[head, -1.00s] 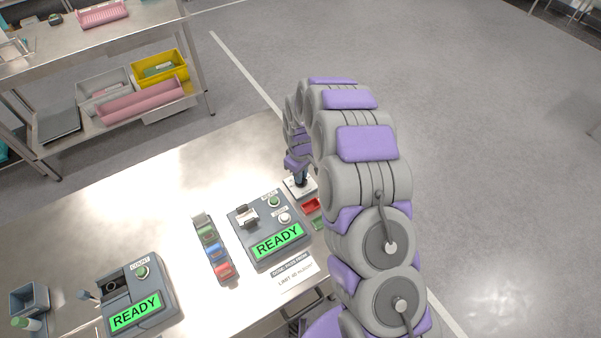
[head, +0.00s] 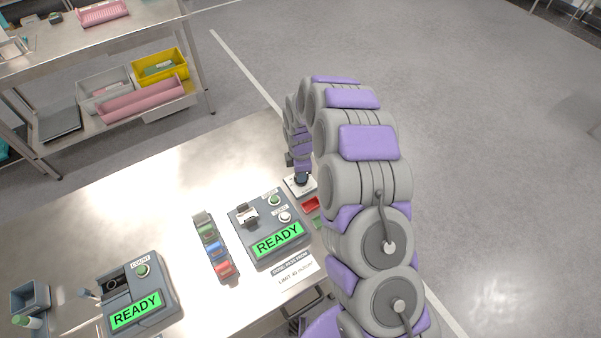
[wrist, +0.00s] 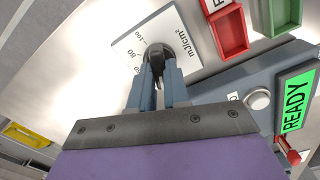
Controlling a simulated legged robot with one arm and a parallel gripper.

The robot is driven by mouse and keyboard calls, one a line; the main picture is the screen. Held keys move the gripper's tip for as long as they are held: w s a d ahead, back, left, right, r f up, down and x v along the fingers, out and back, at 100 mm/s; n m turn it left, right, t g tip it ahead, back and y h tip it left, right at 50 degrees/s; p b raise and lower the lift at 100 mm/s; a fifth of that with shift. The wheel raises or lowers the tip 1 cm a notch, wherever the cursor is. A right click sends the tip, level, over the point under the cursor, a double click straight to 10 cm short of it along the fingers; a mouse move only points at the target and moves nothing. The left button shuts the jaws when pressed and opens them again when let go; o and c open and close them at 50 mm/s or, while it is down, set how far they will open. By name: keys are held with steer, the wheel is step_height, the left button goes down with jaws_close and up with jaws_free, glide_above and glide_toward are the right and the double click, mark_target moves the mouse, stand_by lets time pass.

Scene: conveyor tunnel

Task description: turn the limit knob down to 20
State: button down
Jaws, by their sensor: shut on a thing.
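The limit knob (wrist: 157,52) is black and sits on a white dial plate (wrist: 128,42) marked "mJ/cm²". The figures 60, 80 and 100 show on the plate in the wrist view; lower figures and the pointer's reading are hidden or unclear. My gripper (wrist: 162,65) is shut on the knob, its two fingers on either side of it. In the head view the dial plate (head: 293,190) lies at the right end of the bench, under my downward-pointing gripper (head: 301,178).
A control box (head: 250,240) showing "READY" stands left of the dial, with a red tray (head: 310,203) close to the plate. A label card (head: 297,272) lies in front. Another READY box (head: 165,285) and a row of coloured blocks (head: 212,243) are farther left.

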steer(key=shift+n, duration=1.1)
steer(key=c, duration=1.1)
jaws_free()
steer(key=shift+w+a, duration=0.1)
steer(key=shift+r, duration=0.1)
step_height(320, 180, up, 17)
steer(key=p, duration=0.1)
